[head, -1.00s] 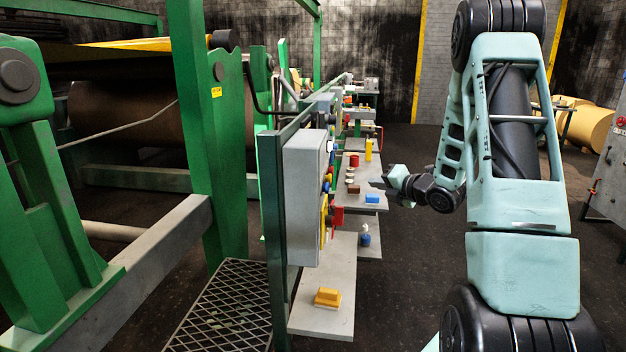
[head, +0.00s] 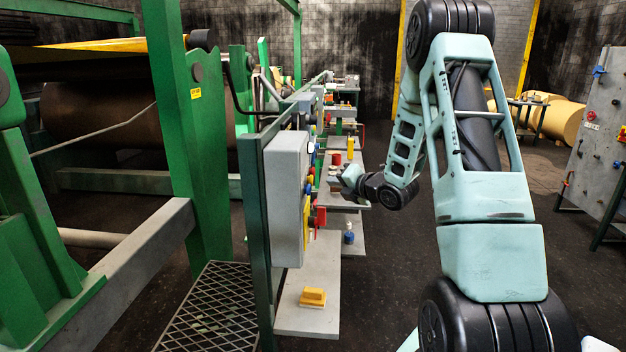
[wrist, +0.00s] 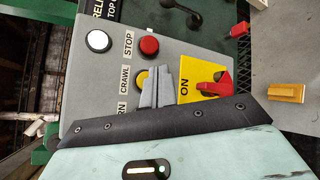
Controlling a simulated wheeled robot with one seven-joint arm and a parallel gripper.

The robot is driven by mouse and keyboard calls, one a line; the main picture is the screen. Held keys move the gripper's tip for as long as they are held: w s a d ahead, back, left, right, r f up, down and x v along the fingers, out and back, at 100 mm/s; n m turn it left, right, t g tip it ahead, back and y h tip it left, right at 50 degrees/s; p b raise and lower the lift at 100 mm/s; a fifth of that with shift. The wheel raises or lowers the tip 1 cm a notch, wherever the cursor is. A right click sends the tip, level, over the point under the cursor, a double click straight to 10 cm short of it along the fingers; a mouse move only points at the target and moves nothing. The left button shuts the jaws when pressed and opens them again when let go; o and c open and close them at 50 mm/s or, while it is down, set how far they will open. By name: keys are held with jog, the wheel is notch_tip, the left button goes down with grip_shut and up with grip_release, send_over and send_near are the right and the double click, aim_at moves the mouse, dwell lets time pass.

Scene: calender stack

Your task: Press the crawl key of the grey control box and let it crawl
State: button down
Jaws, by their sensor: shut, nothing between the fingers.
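The grey control box (head: 285,195) is on a green post in the head view, seen from its side. The wrist view shows its face (wrist: 92,68). The crawl key (wrist: 141,79) is a yellow button beside the CRAWL label, partly hidden behind my fingers. My gripper (wrist: 161,72) is shut and empty, its fingertips over or just in front of the key's right side. I cannot tell whether they touch it. In the head view my gripper (head: 345,178) appears to the right of the box.
A red STOP button (wrist: 149,46) and a white button (wrist: 98,41) sit close by on the face. A red rotary switch (wrist: 213,84) on a yellow plate is just right of my fingers. A yellow block (head: 312,297) lies on the low shelf (head: 290,320).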

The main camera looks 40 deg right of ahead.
aim_at(310, 180)
jog(key=shift+w+a+b, duration=0.45)
jog(key=shift+w+a, duration=0.3)
jog(key=shift+w, duration=0.1)
jog(key=shift+w+f, duration=0.1)
dwell(1.5)
jog(key=shift+w+a+b, duration=0.2)
jog(key=shift+a+b, duration=0.05)
jog(key=shift+b, duration=0.35)
